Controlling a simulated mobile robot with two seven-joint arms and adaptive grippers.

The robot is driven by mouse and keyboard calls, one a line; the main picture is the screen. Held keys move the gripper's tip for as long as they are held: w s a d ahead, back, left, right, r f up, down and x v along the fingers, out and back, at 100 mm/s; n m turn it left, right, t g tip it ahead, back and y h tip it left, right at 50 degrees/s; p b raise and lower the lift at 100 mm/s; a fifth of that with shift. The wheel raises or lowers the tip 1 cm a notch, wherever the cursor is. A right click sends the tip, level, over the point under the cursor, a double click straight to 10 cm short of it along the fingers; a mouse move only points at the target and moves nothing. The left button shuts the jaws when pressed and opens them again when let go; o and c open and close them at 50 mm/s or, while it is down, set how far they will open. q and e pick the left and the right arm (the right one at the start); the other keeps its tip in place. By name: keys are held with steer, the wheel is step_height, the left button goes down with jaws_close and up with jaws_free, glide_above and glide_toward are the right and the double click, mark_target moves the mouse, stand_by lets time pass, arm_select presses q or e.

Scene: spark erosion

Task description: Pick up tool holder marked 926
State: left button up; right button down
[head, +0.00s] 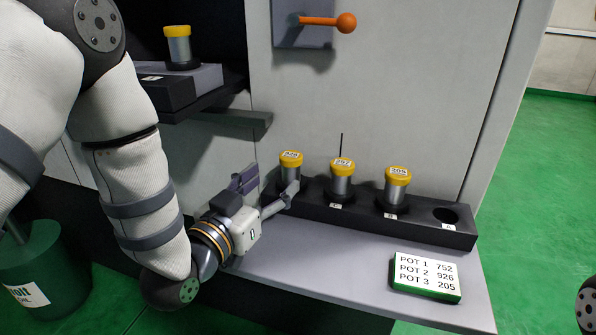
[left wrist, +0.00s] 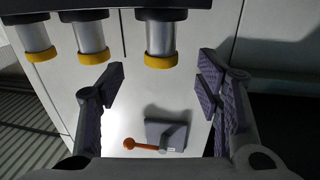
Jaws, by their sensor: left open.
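The tool holder marked 926 (head: 291,170), silver with a yellow cap, appears to be the leftmost in the black rack (head: 425,232); its label is small. It stands upright. My left gripper (head: 268,185) is open close to it, with one finger overlapping its lower part in the head view. In the left wrist view, which is upside down, the same holder (left wrist: 160,40) stands ahead of the gap between the open fingers (left wrist: 160,78). I cannot tell whether a finger touches it. My right gripper is not in view.
Two similar holders stand to its right: a middle one (head: 342,180) and one marked 205 (head: 395,187). Slot A is empty. A sign (head: 426,277) lists POT 1 752, POT 2 926, POT 3 205. Another holder (head: 178,47) stands on the machine. An orange lever (head: 328,21) is above.

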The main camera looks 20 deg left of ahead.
mark_target(286, 170)
arm_select(q)
steer(key=w, duration=0.2)
steer(key=w+d, duration=0.1)
steer(key=w, duration=0.5)
steer(key=shift+w+d+f+b, duration=0.15)
steer(key=shift+d+f+b, duration=0.05)
steer(key=shift+f+b, duration=0.15)
steer(key=shift+r, duration=0.15)
jaws_close()
